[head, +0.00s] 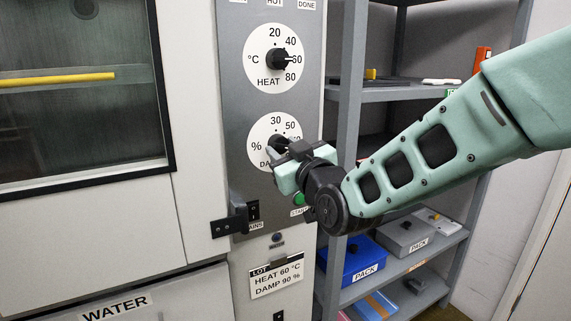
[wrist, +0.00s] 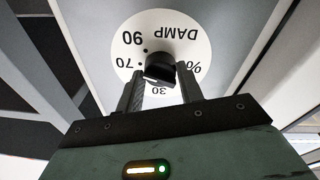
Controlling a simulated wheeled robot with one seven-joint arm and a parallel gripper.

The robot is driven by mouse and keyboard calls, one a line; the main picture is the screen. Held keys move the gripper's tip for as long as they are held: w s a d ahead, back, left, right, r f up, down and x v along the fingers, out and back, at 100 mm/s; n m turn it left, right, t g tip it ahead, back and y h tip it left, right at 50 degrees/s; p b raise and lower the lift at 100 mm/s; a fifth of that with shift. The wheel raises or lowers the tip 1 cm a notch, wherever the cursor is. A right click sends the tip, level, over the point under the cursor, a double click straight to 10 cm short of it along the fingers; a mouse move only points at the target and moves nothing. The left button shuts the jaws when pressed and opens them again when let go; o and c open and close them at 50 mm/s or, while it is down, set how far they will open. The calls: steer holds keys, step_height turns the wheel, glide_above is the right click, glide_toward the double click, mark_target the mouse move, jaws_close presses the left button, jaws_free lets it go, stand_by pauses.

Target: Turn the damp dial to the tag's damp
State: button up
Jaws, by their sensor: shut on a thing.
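The damp dial (head: 259,132) is a white disc with a black knob, low on the grey panel. Its knob (wrist: 159,68) sits between the fingers of my gripper (wrist: 160,80) in the wrist view, upside down there. My gripper (head: 287,152) is shut on the knob and covers much of the dial in the head view. The 90 and 70 marks show left of the knob in the wrist view; I cannot tell where its pointer stands. The tag (head: 277,275) below reads LOT, HEAT 60 °C, DAMP 90 %.
The heat dial (head: 262,58) is above, its knob pointing near 60. A green start button (head: 299,199) and a black switch (head: 253,210) sit just below the damp dial. A black latch (head: 229,221) sticks out at left. A grey shelf rack (head: 392,94) stands at right.

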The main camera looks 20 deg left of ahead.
steer(key=m+b, duration=0.1)
steer(key=m, duration=0.1)
steer(key=m+b, duration=0.2)
steer(key=m, duration=0.1)
steer(key=shift+s+f+m+h, duration=0.1)
steer(key=shift+f+m+h, duration=0.1)
steer(key=shift+m+h, duration=0.15)
steer(key=shift+a, duration=0.1)
stand_by(0.3)
steer(key=o, duration=1)
steer(key=shift+r, duration=0.15)
steer(key=b+v, duration=0.1)
steer(key=v, duration=0.7)
steer(key=b+v, duration=0.1)
steer(key=v, duration=0.8)
steer(key=shift+s+f, duration=0.2)
steer(key=shift+f, duration=0.05)
